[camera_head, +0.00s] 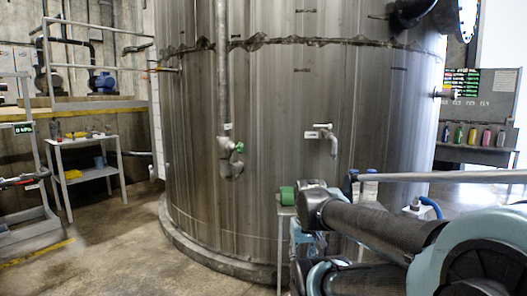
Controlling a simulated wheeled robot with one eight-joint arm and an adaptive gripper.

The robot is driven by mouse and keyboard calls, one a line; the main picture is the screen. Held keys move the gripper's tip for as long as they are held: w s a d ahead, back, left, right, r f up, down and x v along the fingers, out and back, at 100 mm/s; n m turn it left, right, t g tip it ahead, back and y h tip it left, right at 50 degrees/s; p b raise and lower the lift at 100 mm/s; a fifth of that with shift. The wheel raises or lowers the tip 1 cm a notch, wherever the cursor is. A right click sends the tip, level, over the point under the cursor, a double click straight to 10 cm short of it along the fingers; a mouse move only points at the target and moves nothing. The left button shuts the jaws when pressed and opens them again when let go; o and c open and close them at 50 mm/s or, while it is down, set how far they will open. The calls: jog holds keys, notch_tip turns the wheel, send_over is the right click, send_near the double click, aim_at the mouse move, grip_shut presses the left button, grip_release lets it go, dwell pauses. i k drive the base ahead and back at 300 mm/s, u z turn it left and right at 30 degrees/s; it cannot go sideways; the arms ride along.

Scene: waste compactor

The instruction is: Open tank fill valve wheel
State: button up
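A large metal tank (290,110) fills the middle of the camera_head view. A vertical pipe (222,80) runs down its front to a grey valve fitting (232,165) with a small green part and a label above it. I cannot make out a clear wheel shape there. A pale tap-like fitting (329,139) with a label sits further right on the tank wall. My arm, with dark tubes and pale blue joints, reaches in from the lower right, to the right of the valve fitting and nearer the camera. My gripper cannot be seen.
A small stand (285,225) with a green item (287,195) stands before the tank, close to my arm. A white shelf table (88,172) stands at left. The floor (130,245) at front left is clear. Several coloured bottles stand on a shelf at far right.

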aim_at(239, 148)
jog(key=z, duration=0.1)
jog(key=i, duration=1)
